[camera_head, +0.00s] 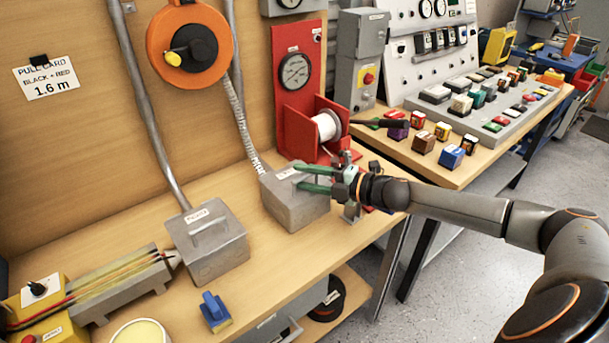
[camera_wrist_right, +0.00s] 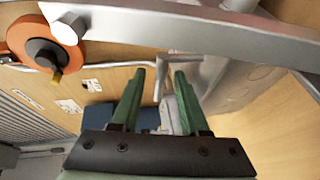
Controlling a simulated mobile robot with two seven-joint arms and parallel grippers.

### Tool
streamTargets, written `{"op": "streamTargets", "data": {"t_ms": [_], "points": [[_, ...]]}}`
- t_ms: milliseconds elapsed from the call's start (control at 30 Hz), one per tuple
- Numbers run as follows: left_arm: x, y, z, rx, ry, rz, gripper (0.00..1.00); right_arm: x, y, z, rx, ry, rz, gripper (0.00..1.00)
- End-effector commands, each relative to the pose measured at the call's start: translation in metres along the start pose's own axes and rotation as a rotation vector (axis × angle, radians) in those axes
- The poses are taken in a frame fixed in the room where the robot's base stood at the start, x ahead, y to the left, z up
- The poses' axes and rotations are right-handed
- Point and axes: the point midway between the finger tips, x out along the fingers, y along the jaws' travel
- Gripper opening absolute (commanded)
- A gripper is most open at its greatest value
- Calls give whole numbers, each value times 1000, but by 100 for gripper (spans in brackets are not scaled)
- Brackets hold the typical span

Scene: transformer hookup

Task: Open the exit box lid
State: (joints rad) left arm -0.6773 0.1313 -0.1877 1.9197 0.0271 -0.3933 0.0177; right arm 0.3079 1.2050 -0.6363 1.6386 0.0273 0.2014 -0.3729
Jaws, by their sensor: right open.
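Two grey metal boxes stand on the wooden bench in the head view. The right box (camera_head: 296,203), where my right gripper is, has a flexible conduit running into it from above. The left box (camera_head: 207,250) has a raised handle (camera_head: 208,229) on its shut lid; its small label is too small to read surely. My right gripper (camera_head: 298,178) is open, its green fingers over the top of the right box, hiding part of the lid. In the right wrist view, a grey bar (camera_wrist_right: 159,90) shows between the open fingers (camera_wrist_right: 158,75); contact cannot be told. My left gripper is out of view.
A red stand with a white spool (camera_head: 327,126) is just behind the right box. An orange reel (camera_head: 188,48) hangs on the wall. Bare bench lies between the boxes.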

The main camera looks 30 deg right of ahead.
Motion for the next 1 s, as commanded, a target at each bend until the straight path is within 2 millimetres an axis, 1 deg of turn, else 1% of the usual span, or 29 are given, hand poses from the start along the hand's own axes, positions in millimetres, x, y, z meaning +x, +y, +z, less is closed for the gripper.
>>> {"op": "streamTargets", "data": {"t_ms": [133,433,467,833,1000], "points": [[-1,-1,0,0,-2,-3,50,5,1,0,-1,1,0,45],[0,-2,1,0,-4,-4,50,6,0,0,-2,1,-1,45],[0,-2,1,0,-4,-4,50,6,0,0,-2,1,-1,42],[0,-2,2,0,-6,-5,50,6,0,0,-2,1,-1,1],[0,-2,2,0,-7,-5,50,5,0,0,-2,1,-1,0]]}}
